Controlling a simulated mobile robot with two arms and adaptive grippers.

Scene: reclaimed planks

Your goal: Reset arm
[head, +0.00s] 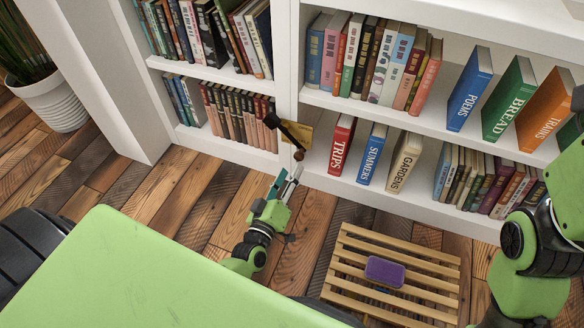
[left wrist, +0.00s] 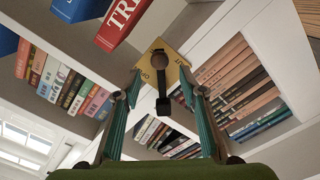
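My left gripper (head: 291,178) is low in front of the white bookcase, over the plank floor. In the left wrist view its two teal-padded fingers (left wrist: 163,112) stand wide apart with nothing clasped between them. Ahead of the fingertips is a dark rod-like object with a rounded end (head: 299,154); it also shows in the left wrist view (left wrist: 159,62). Behind it is a flat golden piece with lettering (head: 303,132). Whether these two touch I cannot tell. My right arm (head: 535,250) is at the right edge; its fingers are not visible.
The white bookcase (head: 292,60) holds rows of books, with TRIPS (head: 342,146), SUMMERS (head: 372,154) and GARDENS (head: 404,162) near the gripper. A slatted wooden rack (head: 345,272) with a purple block (head: 384,271) is on the floor. A potted plant (head: 50,100) stands left.

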